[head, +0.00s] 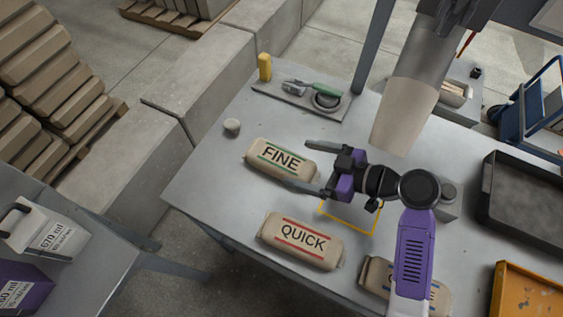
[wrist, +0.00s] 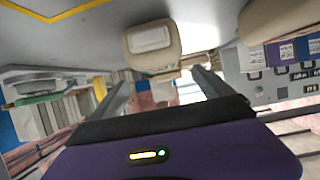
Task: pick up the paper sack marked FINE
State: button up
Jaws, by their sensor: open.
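The paper sack marked FINE (head: 270,163), tan with a green-edged label, lies flat on the grey table (head: 195,180). My gripper (head: 301,163) is open at the sack's right end, with one finger on the far side and one on the near side. In the head view the fingertips overlap the sack's right end, and I cannot tell whether they touch it. In the wrist view a tan sack end with a pale blank panel (wrist: 150,38) shows ahead, between the open fingers (wrist: 160,77); its lettering is not visible there.
A sack marked QUICK (head: 301,241) lies nearer, and another sack (head: 375,275) is partly hidden by my arm. A yellow outline (head: 348,223) is on the table. A tool tray (head: 275,92), yellow object (head: 265,67) and small round pot (head: 232,127) stand beyond. A dark tray (head: 520,205) is right.

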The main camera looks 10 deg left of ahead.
aim_at(285, 160)
jog(key=shift+f+b+x, duration=0.15)
jog(key=shift+b+x, duration=0.15)
jog(key=shift+x, duration=1.1)
jog(key=shift+f+b+x, duration=0.15)
jog(key=shift+b+x, duration=0.15)
jog(key=shift+x, duration=1.05)
jog(key=shift+s, duration=0.15)
grip_shut()
jog(key=shift+r, duration=0.1)
